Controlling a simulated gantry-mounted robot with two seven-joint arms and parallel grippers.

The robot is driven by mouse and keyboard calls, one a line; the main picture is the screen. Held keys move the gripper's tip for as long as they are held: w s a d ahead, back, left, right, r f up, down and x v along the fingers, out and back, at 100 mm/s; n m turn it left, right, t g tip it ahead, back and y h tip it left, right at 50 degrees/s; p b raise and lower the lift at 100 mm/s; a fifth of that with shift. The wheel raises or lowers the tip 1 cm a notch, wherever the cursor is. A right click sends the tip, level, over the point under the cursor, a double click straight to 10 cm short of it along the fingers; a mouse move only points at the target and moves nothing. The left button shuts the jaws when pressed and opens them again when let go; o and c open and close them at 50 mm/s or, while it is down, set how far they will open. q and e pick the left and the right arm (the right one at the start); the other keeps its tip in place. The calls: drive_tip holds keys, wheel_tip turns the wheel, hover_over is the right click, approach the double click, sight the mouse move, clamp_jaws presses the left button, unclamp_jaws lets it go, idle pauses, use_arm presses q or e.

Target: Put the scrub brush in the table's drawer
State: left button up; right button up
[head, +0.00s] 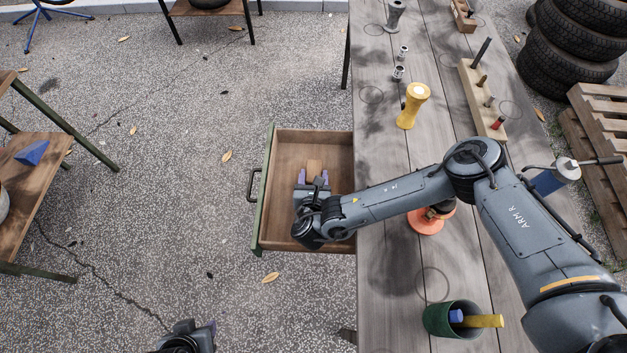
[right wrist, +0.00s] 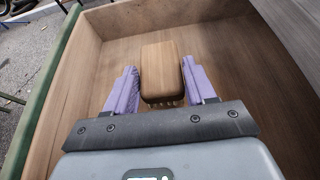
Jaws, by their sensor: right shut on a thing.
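The scrub brush (right wrist: 162,72) is a wooden block with pale bristles under it. It also shows in the head view (head: 314,166), inside the table's open drawer (head: 335,152). My right gripper (head: 314,178) reaches down into the drawer with its purple fingers shut on the brush's sides. In the right wrist view the gripper (right wrist: 162,90) has the brush between its fingers, with drawer walls around it. I cannot tell whether the bristles touch the drawer floor. My left gripper (head: 212,328) is only partly in view at the bottom edge, away from the table.
The drawer's green front with its dark handle (head: 252,184) stands out left of the grey plank table (head: 385,170). My right arm spans the table.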

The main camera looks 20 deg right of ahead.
drive_tip(key=shift+f, duration=0.6)
drive_tip(key=shift+a, duration=0.1)
drive_tip(key=shift+f, duration=0.2)
drive_tip(key=o, duration=1)
drive_tip(key=shift+o, duration=0.2)
drive_tip(key=shift+r, duration=0.1)
